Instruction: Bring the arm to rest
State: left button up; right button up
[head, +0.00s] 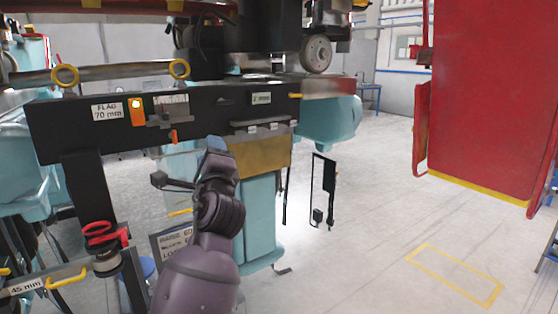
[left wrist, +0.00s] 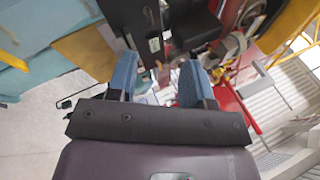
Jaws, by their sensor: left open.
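My left arm rises from the bottom of the head view, and its gripper (head: 215,146) is up in front of the black machine beam. In the left wrist view the gripper (left wrist: 157,78) shows two blue fingers standing apart with nothing between them. The black beam (head: 75,128) carries a "FLAG 70 mm" label and an orange switch (head: 136,109). A tan panel (head: 262,156) under the beam is just right of the gripper. In the head view I cannot tell whether the fingers touch anything. My right gripper is not in view.
A red panel (head: 490,95) with a yellow lower edge hangs at the right. A red-handled tool (head: 104,234) sits at lower left beside a "45 mm" rail (head: 50,276). A black-framed stand (head: 322,190) is right of the teal column (head: 262,215). Pale floor (head: 380,230) is open at centre right.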

pick_arm(q)
jog(key=s+a+f+n+g+h, duration=0.1)
jog(key=s+a+f+n+h, duration=0.15)
jog(key=f+n, duration=0.4)
jog(key=s+a+f+n+g+h, duration=0.1)
jog(key=s+f+n+h, duration=0.15)
jog(key=f, duration=0.75)
jog(key=s+a+f+n+g+h, duration=0.1)
jog(key=s+f+n+h, duration=0.15)
jog(key=f+n, duration=0.4)
jog(key=s+a+f+n+g, duration=0.1)
jog(key=s+a+f+g, duration=0.2)
jog(key=s+f, duration=0.9)
jog(key=s+a+f+n+g+y, duration=0.1)
jog(key=s+a+f+g, duration=0.2)
jog(key=s+f, duration=1)
jog(key=s+a, duration=0.2)
jog(key=shift+a+f+n, duration=0.2)
jog(key=shift+a+n, duration=0.15)
jog(key=shift+a, duration=0.05)
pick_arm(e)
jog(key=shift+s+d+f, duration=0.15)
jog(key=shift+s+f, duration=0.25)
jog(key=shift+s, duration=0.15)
pick_arm(q)
jog(key=shift+s, duration=0.1)
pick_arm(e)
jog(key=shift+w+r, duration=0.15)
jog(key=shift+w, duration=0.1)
